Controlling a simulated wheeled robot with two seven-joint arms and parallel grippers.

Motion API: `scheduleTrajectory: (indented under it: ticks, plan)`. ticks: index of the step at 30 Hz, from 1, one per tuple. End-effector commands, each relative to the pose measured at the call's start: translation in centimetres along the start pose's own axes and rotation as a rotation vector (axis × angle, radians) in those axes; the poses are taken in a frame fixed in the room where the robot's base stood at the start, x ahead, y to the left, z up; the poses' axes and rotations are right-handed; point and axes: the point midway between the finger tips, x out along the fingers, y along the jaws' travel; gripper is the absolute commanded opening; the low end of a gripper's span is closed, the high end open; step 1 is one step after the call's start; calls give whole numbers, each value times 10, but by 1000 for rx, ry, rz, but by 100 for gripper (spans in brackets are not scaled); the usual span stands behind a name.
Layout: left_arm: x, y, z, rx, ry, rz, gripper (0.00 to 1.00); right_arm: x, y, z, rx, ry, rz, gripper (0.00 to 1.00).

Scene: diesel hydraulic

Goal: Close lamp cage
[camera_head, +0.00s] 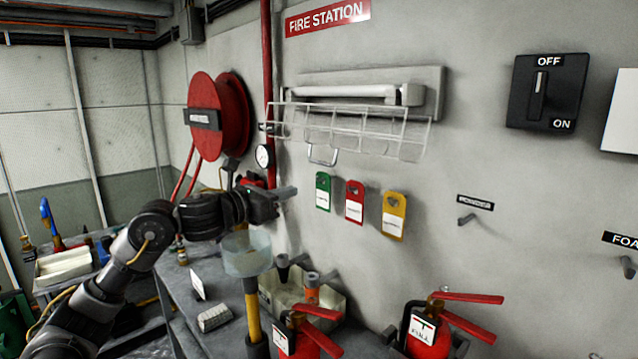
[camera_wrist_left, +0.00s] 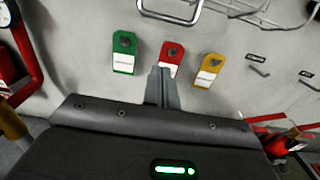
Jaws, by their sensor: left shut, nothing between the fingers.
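The lamp cage (camera_head: 350,128) is a pale wire frame on the grey wall, below the long lamp (camera_head: 365,92). It stands out from the wall at its lower side, with a wire handle (camera_head: 322,155) hanging from it. In the left wrist view the cage's wires (camera_wrist_left: 250,12) and handle (camera_wrist_left: 172,10) show at the top edge. My left gripper (camera_head: 290,191) is shut and empty, to the left of and below the handle, apart from it. It also shows in the left wrist view (camera_wrist_left: 162,75), in front of the red tag. My right gripper is not in view.
Green (camera_head: 323,191), red (camera_head: 355,201) and yellow (camera_head: 393,215) tags hang below the cage. A red hose reel (camera_head: 218,117) and gauge (camera_head: 264,157) are left. Fire extinguishers (camera_head: 430,330) and a cluttered bench (camera_head: 225,340) stand below. The wall right of the cage holds a black switch (camera_head: 547,91).

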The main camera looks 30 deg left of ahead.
Motion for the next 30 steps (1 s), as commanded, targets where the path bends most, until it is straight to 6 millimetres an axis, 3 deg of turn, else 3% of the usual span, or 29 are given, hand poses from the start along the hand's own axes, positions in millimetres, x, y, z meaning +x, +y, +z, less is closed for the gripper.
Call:
scheduleTrajectory:
  ticks: [2, 10, 14, 25, 30]
  plan:
    - [-1, 1, -7, 0, 0, 2, 0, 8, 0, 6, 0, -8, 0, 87]
    - [4, 3, -4, -3, -1, 5, 0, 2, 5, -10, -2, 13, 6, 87]
    - [23, 2, -2, -6, 0, 3, 0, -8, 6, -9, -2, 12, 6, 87]
    - [100, 0, -2, -7, 0, 0, 0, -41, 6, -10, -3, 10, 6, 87]
    - [91, 2, 22, -1, -1, 3, 0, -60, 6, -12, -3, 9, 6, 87]
